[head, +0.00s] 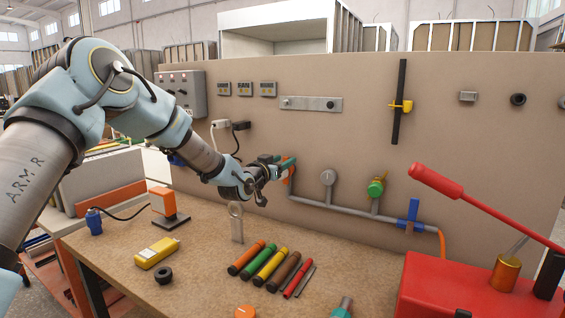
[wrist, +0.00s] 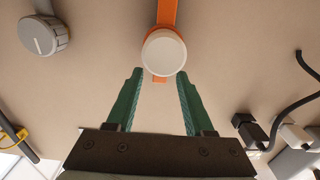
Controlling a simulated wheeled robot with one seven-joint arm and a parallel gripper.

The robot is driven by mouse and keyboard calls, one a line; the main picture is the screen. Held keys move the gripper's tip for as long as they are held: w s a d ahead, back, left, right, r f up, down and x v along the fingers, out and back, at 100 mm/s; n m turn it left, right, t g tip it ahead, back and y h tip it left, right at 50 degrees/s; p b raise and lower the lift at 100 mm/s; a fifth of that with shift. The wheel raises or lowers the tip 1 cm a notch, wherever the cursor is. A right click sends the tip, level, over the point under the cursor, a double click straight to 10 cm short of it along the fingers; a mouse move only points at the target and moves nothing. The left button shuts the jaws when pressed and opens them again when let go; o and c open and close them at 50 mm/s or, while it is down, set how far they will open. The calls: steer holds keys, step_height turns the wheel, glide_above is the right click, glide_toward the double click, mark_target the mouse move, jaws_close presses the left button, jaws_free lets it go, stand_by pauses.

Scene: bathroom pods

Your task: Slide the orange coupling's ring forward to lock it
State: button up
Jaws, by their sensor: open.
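In the wrist view an orange part (wrist: 167,14) with a pale round cap (wrist: 164,54) is just beyond my fingertips, at the top centre. A small orange tab shows below the cap. I cannot tell which part is the coupling's ring. My gripper (wrist: 160,84) is open, with its green fingers apart and nothing between them. The fingertips are close to the cap's lower edge, one toward each side; contact cannot be told. In the head view my gripper (head: 283,164) is at the wall panel, by the left end of the grey pipe, and mostly hides the orange part (head: 291,171).
The grey pipe (head: 340,208) runs right along the panel, with a round grey gauge (head: 328,177) and a green valve (head: 376,187). Black and white plugs (head: 240,125) are left of the gripper. Coloured cylinders (head: 270,264) lie on the bench. A red lever (head: 436,180) reaches in at right.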

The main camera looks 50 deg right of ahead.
steer(key=shift+a, duration=0.1)
steer(key=b+v, duration=0.4)
steer(key=v, duration=0.6)
steer(key=shift+a, duration=0.3)
steer(key=w+a+f+n+t+y, duration=0.15)
steer(key=w+a+f+y, duration=0.25)
steer(key=a, duration=0.7)
steer(key=w+a+f+n+y, duration=0.3)
steer(key=w+a+y, duration=0.1)
steer(key=a, duration=0.7)
steer(key=w+a+f+n+t+y, duration=0.15)
steer(key=w+a+f+y, duration=0.25)
steer(key=a, duration=0.7)
steer(key=s+a+f+n+g+y, duration=0.1)
steer(key=s+a, duration=0.3)
steer(key=a, duration=0.4)
steer(key=s+a+n+g+y, duration=0.2)
steer(key=s+a+n+g, duration=0.1)
steer(key=a, duration=0.5)
steer(key=s+a+f+n+g+y, duration=0.1)
steer(key=s+a+n+g+y, duration=0.1)
steer(key=s+a, duration=0.5)
steer(key=shift+a+f+n, duration=0.3)
steer(key=shift+a+n, duration=0.6)
steer(key=shift+a, duration=0.15)
